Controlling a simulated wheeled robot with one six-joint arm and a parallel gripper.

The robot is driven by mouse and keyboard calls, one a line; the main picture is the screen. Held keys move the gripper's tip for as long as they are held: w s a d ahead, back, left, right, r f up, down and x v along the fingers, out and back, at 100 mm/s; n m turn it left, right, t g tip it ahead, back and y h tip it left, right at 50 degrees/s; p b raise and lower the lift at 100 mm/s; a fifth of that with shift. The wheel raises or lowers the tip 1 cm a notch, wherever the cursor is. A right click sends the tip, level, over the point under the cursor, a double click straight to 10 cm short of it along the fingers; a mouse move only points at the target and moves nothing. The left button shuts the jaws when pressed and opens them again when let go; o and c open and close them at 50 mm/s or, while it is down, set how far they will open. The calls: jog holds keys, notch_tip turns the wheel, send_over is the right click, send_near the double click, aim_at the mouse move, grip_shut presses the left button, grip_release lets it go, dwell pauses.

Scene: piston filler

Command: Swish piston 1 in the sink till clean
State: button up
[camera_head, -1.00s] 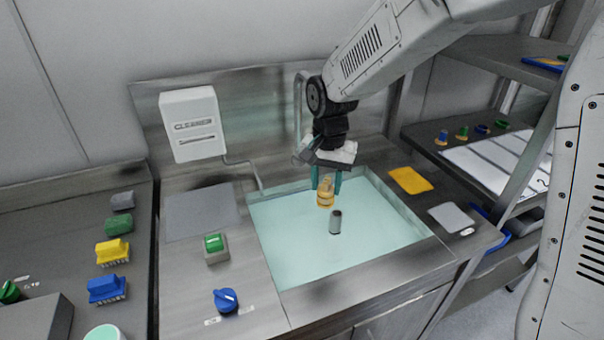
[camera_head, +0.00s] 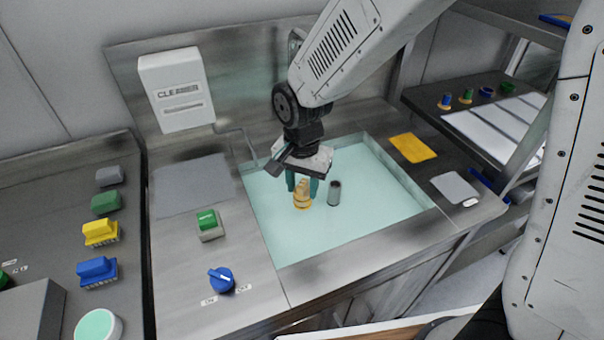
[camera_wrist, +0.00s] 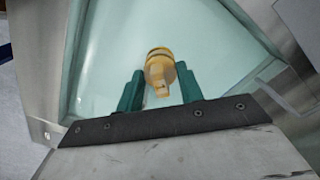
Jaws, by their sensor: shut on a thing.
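My gripper (camera_head: 302,186) points down over the sink (camera_head: 395,215), which is filled with pale green liquid. Its teal fingers are shut on a yellow-orange piston (camera_head: 302,197), whose lower end is at or in the liquid; the exact depth is hard to tell. In the wrist view the piston (camera_wrist: 160,68) sits between the two teal fingers (camera_wrist: 160,92), with darker ring bands near its far end. I cannot read a number on it. A grey cylinder (camera_head: 334,193) stands upright in the sink just right of the piston, apart from it.
A cleaner dispenser (camera_head: 176,90) hangs on the back panel. A green button (camera_head: 208,222) and blue knob (camera_head: 221,280) sit left of the sink. Several coloured brushes (camera_head: 101,232) line the left counter. Yellow (camera_head: 413,148) and grey (camera_head: 455,188) cloths lie right. The sink's front right is free.

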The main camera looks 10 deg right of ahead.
notch_tip(320, 180, down, 11)
dwell(0.8)
jog(key=shift+r, duration=0.1)
jog(key=shift+s, duration=0.15)
dwell(0.4)
jog(key=shift+s+d, duration=0.15)
jog(key=shift+s, duration=0.25)
jog(key=shift+w, duration=0.15)
jog(key=shift+w+a, duration=0.15)
jog(key=shift+w, duration=0.35)
jog(key=shift+w+a, duration=0.15)
jog(key=shift+w, duration=0.35)
jog(key=shift+s, duration=0.2)
